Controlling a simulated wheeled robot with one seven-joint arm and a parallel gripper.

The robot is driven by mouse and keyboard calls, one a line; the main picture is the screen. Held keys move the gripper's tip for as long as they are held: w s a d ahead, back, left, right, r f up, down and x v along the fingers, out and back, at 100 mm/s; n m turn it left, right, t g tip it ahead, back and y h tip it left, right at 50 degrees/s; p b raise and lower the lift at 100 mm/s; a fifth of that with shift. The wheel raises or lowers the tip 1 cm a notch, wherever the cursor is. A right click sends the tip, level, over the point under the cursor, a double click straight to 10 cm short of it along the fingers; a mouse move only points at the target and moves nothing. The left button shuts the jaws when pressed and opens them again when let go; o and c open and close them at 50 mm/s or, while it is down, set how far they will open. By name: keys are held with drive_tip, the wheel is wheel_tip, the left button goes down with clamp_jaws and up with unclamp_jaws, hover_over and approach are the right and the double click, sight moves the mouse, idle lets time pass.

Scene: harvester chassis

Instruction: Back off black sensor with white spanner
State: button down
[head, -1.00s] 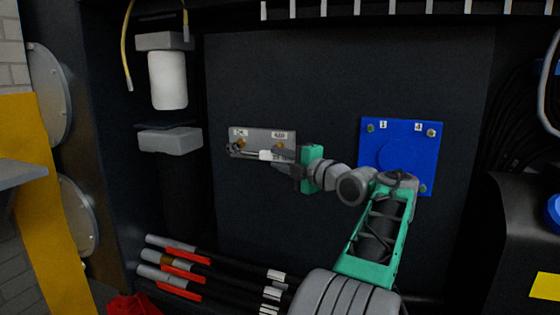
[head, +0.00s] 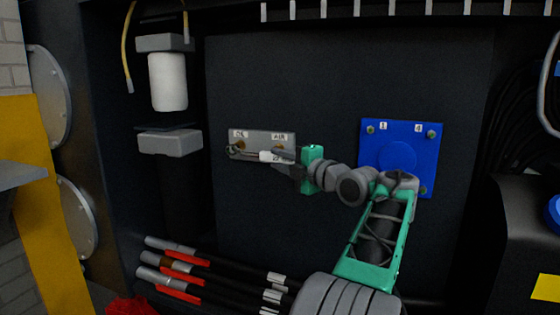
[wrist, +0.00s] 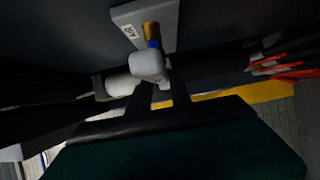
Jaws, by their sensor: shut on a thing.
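My gripper (head: 285,160) is shut on the white spanner (head: 269,156) in front of the grey plate. The spanner reaches left from the fingers, with its dark head (head: 233,151) at the fitting under the left label. I cannot tell whether the head is around the black sensor or only beside it. The black sensor itself is not clearly distinguishable there. In the wrist view, a white block-shaped end of the spanner (wrist: 148,66) shows just beyond my fingers (wrist: 160,92). The spanner's far head is not clear in that view.
The grey plate (head: 262,136) carries a left label and a right "AIR" label, each by a brass fitting. A blue-banded part (wrist: 154,44) sits by the AIR fitting. A blue panel (head: 398,132) is at right, a white canister (head: 168,80) at left, red-marked hoses (head: 180,270) below.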

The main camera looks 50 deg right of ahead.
drive_tip(key=shift+d+r, duration=0.1)
drive_tip(key=shift+w+d+p, duration=0.3)
drive_tip(key=shift+d+p, duration=0.25)
drive_tip(key=shift+d, duration=0.3)
drive_tip(key=r+g+p, duration=0.1)
drive_tip(key=p, duration=0.1)
drive_tip(key=r+n+p, duration=0.1)
drive_tip(key=r+p, duration=0.1)
drive_tip(key=shift+w+r+g, duration=0.2)
drive_tip(key=shift+g, duration=0.2)
drive_tip(key=shift+f, duration=0.1)
drive_tip(key=shift+w+a+r+n+g+p, duration=0.15)
drive_tip(key=shift+r+g+p, duration=0.5)
drive_tip(key=shift+p, duration=0.65)
drive_tip(key=shift+w+r+n+g+p, duration=0.25)
drive_tip(key=shift+r+g+p, duration=0.1)
drive_tip(key=shift+r+p, duration=0.75)
drive_tip(key=shift+f, duration=0.2)
